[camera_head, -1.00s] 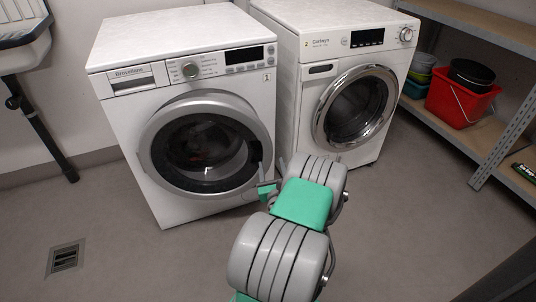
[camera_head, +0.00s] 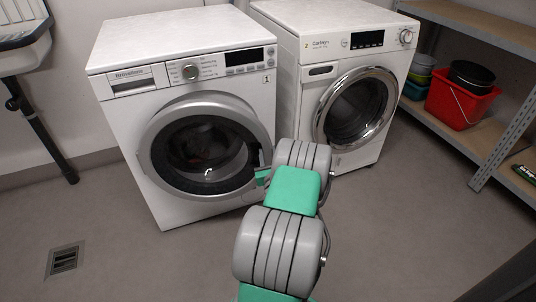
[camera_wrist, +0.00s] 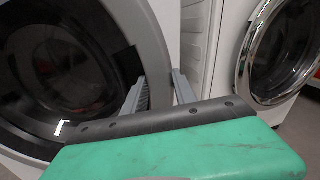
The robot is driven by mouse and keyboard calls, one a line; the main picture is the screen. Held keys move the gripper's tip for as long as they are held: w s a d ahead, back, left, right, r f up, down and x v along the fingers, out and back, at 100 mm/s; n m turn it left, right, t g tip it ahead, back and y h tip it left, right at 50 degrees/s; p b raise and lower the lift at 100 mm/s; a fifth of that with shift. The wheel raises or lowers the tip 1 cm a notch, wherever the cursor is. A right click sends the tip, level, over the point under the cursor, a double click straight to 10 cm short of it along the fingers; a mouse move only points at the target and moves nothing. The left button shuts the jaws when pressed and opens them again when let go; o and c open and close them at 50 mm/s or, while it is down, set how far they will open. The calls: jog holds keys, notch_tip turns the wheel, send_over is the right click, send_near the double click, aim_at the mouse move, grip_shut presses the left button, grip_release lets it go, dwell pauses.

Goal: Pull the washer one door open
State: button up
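The left washer (camera_head: 205,217) is white, and its round door (camera_head: 158,165) has a wide grey ring and dark glass. The door looks shut against the front. My gripper (camera_head: 264,175) is at the right edge of this door, largely hidden behind my arm in the head view. In the wrist view, my gripper (camera_wrist: 160,92) has its two grey fingers apart. The left finger is over the dark recess on the ring's inner side, the right finger by the ring's outer edge. The grey door ring (camera_wrist: 146,40) shows between them. Whether the fingers touch it cannot be told.
A second white washer (camera_head: 300,110) with a chrome-ringed door (camera_head: 391,112) stands close on the right. A metal shelf (camera_head: 485,135) holds a red bucket (camera_head: 455,105) at the far right. A floor drain (camera_head: 65,259) is at lower left. Floor in front is clear.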

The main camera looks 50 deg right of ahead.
grip_shut()
dwell(0.9)
